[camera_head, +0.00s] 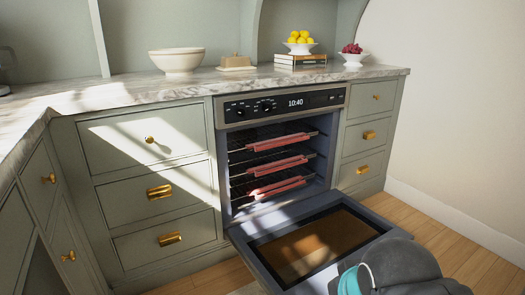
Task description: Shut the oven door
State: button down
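The oven (284,106) is built into the cabinets, with a black control panel reading 10:40. Its door (312,243) is open, folded down and out from the bottom of the opening, with its inner glass facing up. The oven's inside shows wire racks with reddish-pink strips along their front edges. My arm, grey with a teal band, shows at the bottom right and covers the near right corner of the door. My gripper's fingers do not show, and I cannot tell whether the arm touches the door.
Cabinets with brass-handled drawers (160,191) flank the oven. A marble counter (112,92) above holds a white bowl (176,62), a butter dish (236,63), books (300,61) under a bowl of lemons (299,40), and a bowl of grapes (352,57). Wooden floor (445,240) is clear at right.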

aim_at(244, 238)
jog(key=z, duration=1.3)
jog(key=i, duration=0.8)
jog(key=u, duration=1.15)
jog(key=k, duration=0.85)
jog(key=u, duration=0.5)
